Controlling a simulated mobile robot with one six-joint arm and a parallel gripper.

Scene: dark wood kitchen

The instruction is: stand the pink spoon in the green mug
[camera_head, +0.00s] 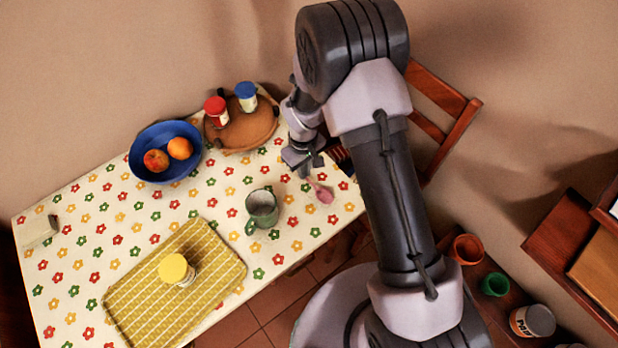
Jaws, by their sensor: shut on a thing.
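The green mug (262,209) stands upright on the flowered tablecloth, its handle toward the lower left. Its opening faces up. The pink spoon (324,193) is to the right of the mug, near the table's right end, with its bowl toward the lower right. My gripper (306,172) is shut on the handle end of the spoon, above and to the right of the mug. The fingers hide part of the handle. I cannot tell whether the spoon's bowl touches the cloth.
A blue bowl (141,171) with fruit and a round brown board (240,140) with red-lidded (216,112) and blue-lidded (247,97) jars are at the back. A yellow tray (215,290) holds a yellow-lidded jar (178,270). A wooden chair (440,115) stands behind my arm.

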